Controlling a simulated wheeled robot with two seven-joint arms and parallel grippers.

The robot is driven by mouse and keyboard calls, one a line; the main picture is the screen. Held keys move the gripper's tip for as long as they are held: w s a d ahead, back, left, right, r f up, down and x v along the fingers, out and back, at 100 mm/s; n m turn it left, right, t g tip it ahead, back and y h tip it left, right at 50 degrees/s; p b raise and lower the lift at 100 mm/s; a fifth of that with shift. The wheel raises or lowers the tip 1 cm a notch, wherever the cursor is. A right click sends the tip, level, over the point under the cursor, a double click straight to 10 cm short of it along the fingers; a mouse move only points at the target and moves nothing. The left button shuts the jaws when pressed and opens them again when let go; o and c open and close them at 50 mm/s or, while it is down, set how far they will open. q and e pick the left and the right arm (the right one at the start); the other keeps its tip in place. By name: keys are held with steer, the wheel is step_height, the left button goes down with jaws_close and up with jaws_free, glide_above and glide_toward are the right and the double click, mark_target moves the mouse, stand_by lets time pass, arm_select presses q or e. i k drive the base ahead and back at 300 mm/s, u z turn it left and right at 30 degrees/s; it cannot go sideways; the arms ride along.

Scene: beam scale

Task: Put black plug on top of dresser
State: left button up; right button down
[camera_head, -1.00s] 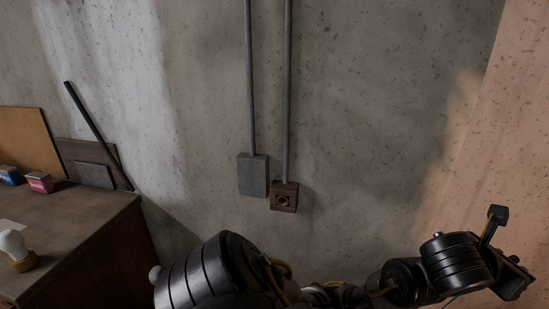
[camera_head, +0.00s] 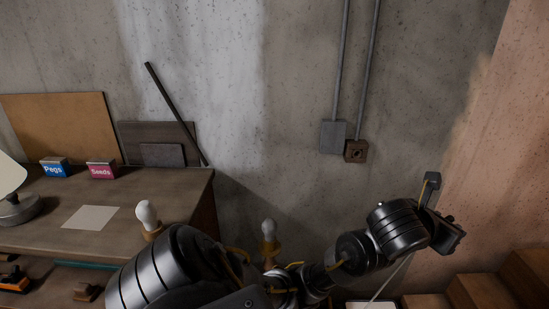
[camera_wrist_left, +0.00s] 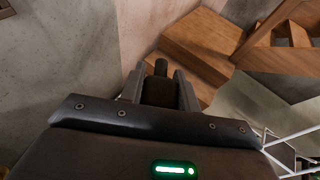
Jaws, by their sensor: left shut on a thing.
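The black plug (camera_wrist_left: 161,70) is between the fingers of my left gripper (camera_wrist_left: 158,84) in the left wrist view. The gripper is shut on it, and the plug's narrow end points away from the wrist. In the head view my left gripper (camera_head: 450,238) is at the lower right, in front of the wall and well to the right of the dresser. I cannot make out the plug there. The dresser (camera_head: 190,188) stands at the left, its brown wooden top partly bare near the right edge. My right gripper is not in view.
On the dresser are a Pegs box (camera_head: 55,168), a Seeds box (camera_head: 102,169), paper (camera_head: 91,217), a bulb (camera_head: 147,215) and a lamp (camera_head: 14,208). A dark bar (camera_head: 174,112) leans behind. Another bulb (camera_head: 268,230) shows beside it. Wooden steps (camera_head: 485,290) are lower right.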

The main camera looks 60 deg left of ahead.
mark_target(111, 223)
steer(key=k, duration=0.35)
steer(key=u, duration=1.95)
